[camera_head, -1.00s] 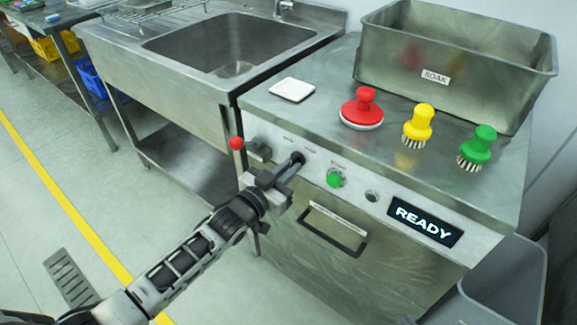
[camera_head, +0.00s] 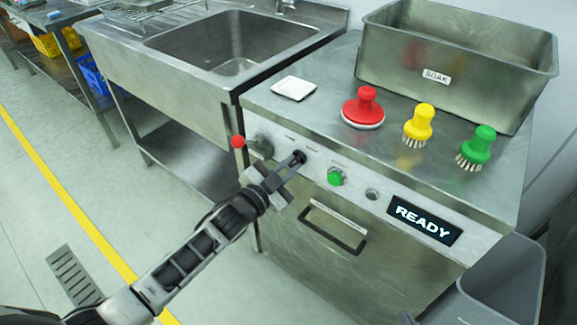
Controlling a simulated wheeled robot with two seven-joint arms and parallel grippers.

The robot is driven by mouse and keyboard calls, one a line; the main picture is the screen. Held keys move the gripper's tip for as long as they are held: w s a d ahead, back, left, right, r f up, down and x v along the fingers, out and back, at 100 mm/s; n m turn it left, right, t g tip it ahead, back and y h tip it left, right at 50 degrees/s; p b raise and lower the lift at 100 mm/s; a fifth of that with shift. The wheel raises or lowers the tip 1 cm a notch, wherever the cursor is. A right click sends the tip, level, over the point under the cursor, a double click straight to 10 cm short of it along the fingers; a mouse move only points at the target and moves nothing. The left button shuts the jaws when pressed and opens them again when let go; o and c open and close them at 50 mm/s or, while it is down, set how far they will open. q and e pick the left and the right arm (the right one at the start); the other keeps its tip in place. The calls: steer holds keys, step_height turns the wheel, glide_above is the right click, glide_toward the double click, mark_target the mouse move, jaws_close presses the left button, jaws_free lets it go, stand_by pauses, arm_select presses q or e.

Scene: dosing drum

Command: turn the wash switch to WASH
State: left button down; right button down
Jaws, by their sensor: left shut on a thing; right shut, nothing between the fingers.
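The wash switch (camera_head: 299,156) is a small dark knob on the front panel of the steel machine, below two small labels too blurred to read. My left gripper (camera_head: 286,169) reaches up from the lower left and is shut on it. The fingers hide part of the switch, so I cannot tell which position it points to. My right gripper is not in view.
Left of the switch is a red-balled lever (camera_head: 238,142); right of it are a green button (camera_head: 335,177) and a display (camera_head: 424,220) reading READY. A door handle (camera_head: 334,227) sits below. Brushes and a SOAK tub (camera_head: 390,65) stand on top.

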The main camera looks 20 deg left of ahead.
arm_select(q)
steer(key=c, duration=1.5)
jaws_free()
steer(key=v, duration=1.6)
steer(key=shift+r, duration=0.1)
steer(key=s+d+f+n+g+y, duration=0.1)
steer(key=s+d+f+n+g, duration=0.1)
steer(key=s, duration=0.1)
steer(key=s+d+f+n+g+y, duration=0.1)
steer(key=s+d+f+n+g, duration=0.1)
steer(key=s+d+n, duration=0.1)
steer(key=s+d+f+n+g, duration=0.2)
steer(key=s+n, duration=0.1)
steer(key=shift+s+d+f+y, duration=0.1)
steer(key=shift+d+f+y, duration=0.15)
steer(key=shift+f+y, duration=0.15)
